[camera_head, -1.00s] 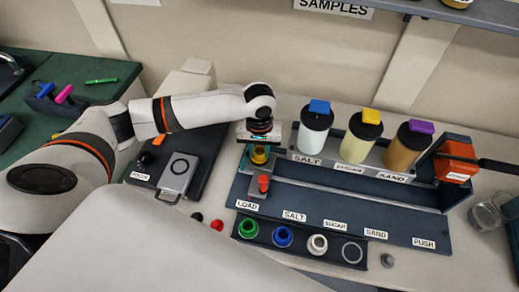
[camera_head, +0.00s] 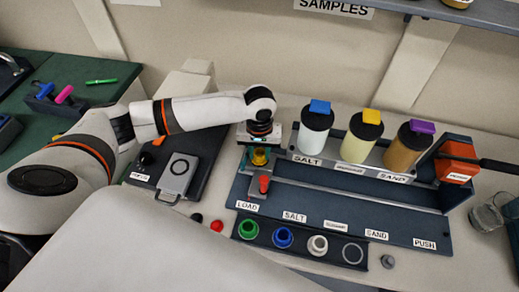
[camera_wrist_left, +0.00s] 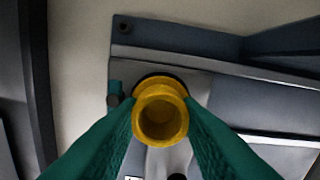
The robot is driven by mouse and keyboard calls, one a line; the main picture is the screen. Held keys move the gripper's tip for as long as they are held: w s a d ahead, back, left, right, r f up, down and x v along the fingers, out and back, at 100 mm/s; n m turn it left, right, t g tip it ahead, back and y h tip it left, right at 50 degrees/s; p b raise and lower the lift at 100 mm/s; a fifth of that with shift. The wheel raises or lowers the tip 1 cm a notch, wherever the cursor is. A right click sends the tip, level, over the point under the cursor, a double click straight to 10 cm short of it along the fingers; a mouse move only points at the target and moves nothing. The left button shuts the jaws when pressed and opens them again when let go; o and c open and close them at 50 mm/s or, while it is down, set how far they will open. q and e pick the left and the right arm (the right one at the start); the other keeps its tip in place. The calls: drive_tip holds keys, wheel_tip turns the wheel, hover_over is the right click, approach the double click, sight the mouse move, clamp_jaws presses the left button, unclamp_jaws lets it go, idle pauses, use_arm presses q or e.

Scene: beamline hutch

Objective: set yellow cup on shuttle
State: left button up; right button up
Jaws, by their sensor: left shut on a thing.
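The yellow cup (camera_head: 260,157) is between the teal fingers of my left gripper (camera_head: 260,151), at the left end of the dark dispenser rail. My left gripper is shut on it and points down. In the left wrist view the cup (camera_wrist_left: 160,113) shows its round open mouth, with a teal finger at each side. The shuttle (camera_head: 252,193), a light grey piece with a red knob, is at the LOAD end, and part of it lies below the cup. I cannot tell whether the cup touches it. My right gripper is not in view.
Canisters labelled salt, sugar and sand (camera_head: 361,140) stand just right of my left gripper. A front rack holds green (camera_head: 248,229), blue and white cups, with an empty ring at its right. An orange press block (camera_head: 457,161) with a dark lever is at the right end.

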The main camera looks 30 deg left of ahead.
use_arm(q)
drive_tip(key=shift+f, duration=0.15)
drive_tip(key=o, duration=1.1)
drive_tip(key=shift+o, duration=0.2)
drive_tip(key=shift+w, duration=0.1)
